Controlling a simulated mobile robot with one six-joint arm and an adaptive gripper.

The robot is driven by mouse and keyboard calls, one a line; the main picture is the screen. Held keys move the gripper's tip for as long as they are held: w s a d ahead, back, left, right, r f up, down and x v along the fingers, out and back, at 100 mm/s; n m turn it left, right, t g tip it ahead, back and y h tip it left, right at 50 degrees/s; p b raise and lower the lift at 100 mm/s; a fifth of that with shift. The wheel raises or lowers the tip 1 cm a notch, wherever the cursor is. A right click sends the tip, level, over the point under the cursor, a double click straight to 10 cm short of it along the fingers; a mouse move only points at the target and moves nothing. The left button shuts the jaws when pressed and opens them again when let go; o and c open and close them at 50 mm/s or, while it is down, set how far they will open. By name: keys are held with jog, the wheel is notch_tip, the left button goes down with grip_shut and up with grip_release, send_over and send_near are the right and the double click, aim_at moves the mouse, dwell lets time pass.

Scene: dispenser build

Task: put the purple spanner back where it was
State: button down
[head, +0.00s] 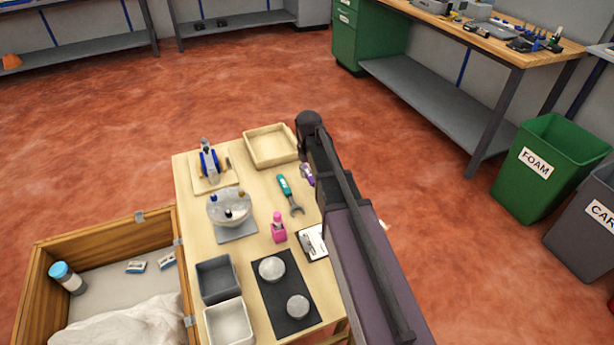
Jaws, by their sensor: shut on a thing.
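The purple spanner (307,175) shows only as a short piece of purple handle with a pale patch, near the right edge of the wooden table (255,180). My dark arm covers the rest of it. I cannot tell whether it lies on the table or is held above it. My gripper is hidden behind my arm, which reaches up over the table's right side. A teal spanner (290,195) lies on the table just left of the purple handle.
The table also holds a wooden tray (249,147), a bowl (229,207), a pink bottle (279,230), a clipboard (313,242), grey and white bins, and a black mat (269,292) with two round pieces. A wooden crate (40,282) stands left; a green FOAM bin (545,185) stands right.

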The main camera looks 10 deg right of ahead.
jog(key=shift+w+a+f, duration=0.1)
jog(key=shift+w, duration=1.05)
jog(key=shift+f, duration=0.15)
jog(key=shift+f+b, duration=1.65)
jog(key=shift+b, duration=0.15)
jog(key=shift+f, duration=0.1)
jog(key=shift+c, duration=2.2)
grip_release()
jog(key=shift+r, duration=0.2)
notch_tip(320, 180, up, 12)
jog(key=p, duration=1.2)
